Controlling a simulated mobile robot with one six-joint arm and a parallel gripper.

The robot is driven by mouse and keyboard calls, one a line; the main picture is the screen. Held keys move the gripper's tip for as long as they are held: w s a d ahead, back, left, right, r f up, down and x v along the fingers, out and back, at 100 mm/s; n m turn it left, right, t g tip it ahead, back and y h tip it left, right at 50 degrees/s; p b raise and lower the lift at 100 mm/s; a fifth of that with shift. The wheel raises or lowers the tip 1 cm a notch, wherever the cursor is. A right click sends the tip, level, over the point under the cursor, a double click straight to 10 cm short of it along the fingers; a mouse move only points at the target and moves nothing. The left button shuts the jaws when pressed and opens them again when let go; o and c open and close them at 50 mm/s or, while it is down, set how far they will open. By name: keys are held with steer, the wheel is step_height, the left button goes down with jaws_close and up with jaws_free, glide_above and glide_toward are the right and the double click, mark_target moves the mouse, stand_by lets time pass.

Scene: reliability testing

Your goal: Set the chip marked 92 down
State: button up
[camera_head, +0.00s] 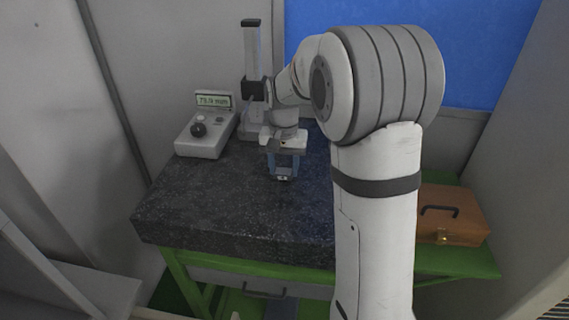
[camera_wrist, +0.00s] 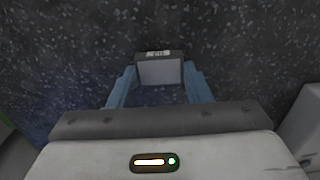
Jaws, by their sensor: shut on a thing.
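My gripper (camera_head: 284,170) is shut on a small dark-rimmed chip with a pale grey face (camera_wrist: 160,72), held between the two blue fingers. A small white label with marks shows on the chip's far edge in the wrist view, but it is too small to read surely. The chip also shows between the fingertips in the head view (camera_head: 284,178). The dark speckled stone slab (camera_head: 215,212) lies beneath the gripper. I cannot tell whether the chip touches the slab or hangs a little above it.
A grey readout box (camera_head: 205,135) with a knob and a lit display stands at the slab's back left. A height gauge with a tall column (camera_head: 251,45) stands just behind my gripper. An orange case (camera_head: 455,213) lies at right. The slab's front left is bare.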

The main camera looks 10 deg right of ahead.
steer(key=shift+f, duration=0.1)
steer(key=shift+f, duration=0.15)
steer(key=o, duration=1)
steer(key=shift+o, duration=0.2)
